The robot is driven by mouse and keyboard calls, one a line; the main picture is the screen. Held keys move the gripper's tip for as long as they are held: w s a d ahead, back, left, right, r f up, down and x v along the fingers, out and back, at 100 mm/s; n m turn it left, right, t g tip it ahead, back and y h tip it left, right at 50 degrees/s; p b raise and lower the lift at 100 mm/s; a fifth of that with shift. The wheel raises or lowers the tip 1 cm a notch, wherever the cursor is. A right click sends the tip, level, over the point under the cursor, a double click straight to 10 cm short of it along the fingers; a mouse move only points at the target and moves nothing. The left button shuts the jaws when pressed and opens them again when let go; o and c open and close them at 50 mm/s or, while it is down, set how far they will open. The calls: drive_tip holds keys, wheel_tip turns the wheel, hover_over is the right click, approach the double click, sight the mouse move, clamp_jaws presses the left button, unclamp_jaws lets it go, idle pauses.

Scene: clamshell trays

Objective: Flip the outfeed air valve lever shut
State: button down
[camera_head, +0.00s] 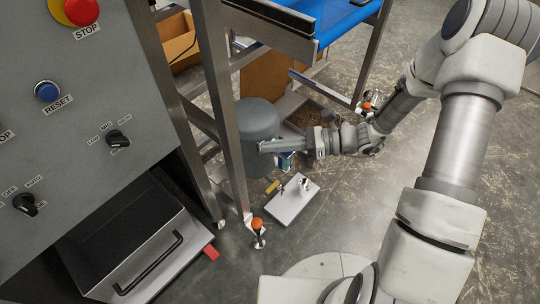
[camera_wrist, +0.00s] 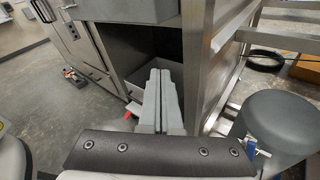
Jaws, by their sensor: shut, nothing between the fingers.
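My gripper (camera_head: 263,146) is shut and empty, its fingers together and pointing left in the head view, in front of a grey cylinder. In the wrist view the closed fingers (camera_wrist: 160,72) point away toward the machine cabinet. In the head view a small yellow piece (camera_head: 272,187) lies by the left edge of a pale flat plate (camera_head: 289,206) low near the floor, with a small metallic fitting (camera_head: 305,184) on the plate. I cannot tell whether the yellow piece is the valve lever, or how it is set.
A grey control panel (camera_head: 60,125) stands left, above a drawer with a black handle (camera_head: 147,262). Metal frame legs (camera_head: 226,110) rise beside the grey cylinder (camera_head: 258,120). A blue conveyor belt (camera_head: 330,18) is at the top. Open floor (camera_head: 345,215) lies right of the plate.

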drive_tip(key=w+d+f+m+t+h+b, duration=0.1)
drive_tip(key=w+f+m+t+h+b, duration=0.15)
drive_tip(key=f+m+t, duration=0.8)
drive_tip(key=w+d+f+m+t+h+b, duration=0.1)
drive_tip(key=w+f+m+t+h+b, duration=0.3)
drive_tip(key=f+m, duration=1.1)
drive_tip(key=w+a+n+y+b, duration=0.2)
drive_tip(key=w+a, duration=0.1)
drive_tip(key=w, duration=0.6)
drive_tip(key=shift+w+a+t, duration=0.15)
drive_tip(key=shift+a+t, duration=0.2)
drive_tip(key=shift+a, duration=0.05)
